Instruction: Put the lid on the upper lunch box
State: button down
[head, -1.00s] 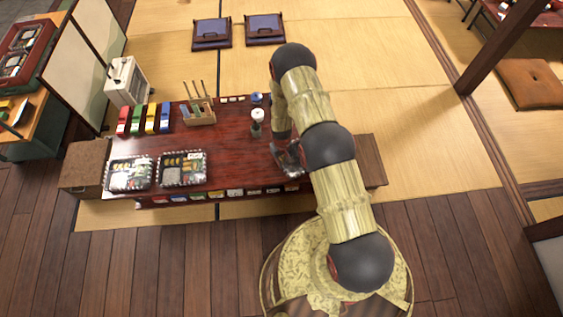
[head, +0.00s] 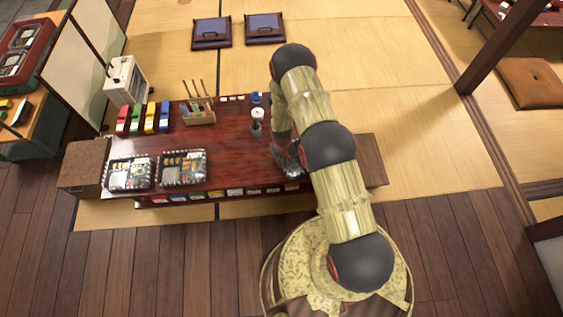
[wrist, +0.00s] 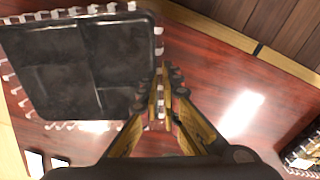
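In the wrist view, a black compartmented lunch box (wrist: 60,70) fills the left side. A clear, ribbed edge, which looks like the lid (wrist: 157,42), runs around it. My gripper (wrist: 166,88) is at the right side of this edge, its fingers almost together with the thin edge between them. Whether the lid rests on the box or is raised is unclear. In the head view my gripper (head: 287,160) is low over the table's right part, and my arm hides most of this box and lid. Whether a second box lies below is hidden.
Two filled lunch boxes, one at the left (head: 130,174) and one beside it (head: 183,168), stand on the dark red table (head: 230,150). A shaker-like item (head: 257,118), a wooden utensil holder (head: 199,117) and several coloured packs (head: 143,118) stand toward the back. The table's middle is clear.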

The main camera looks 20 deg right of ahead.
dwell(0.4)
jog(key=c, duration=2)
grip_release()
jog(key=shift+o, duration=1)
jog(key=o, duration=0.4)
jog(key=shift+r+p, duration=2.3)
jog(key=shift+r, duration=1.65)
jog(key=shift+c, duration=0.3)
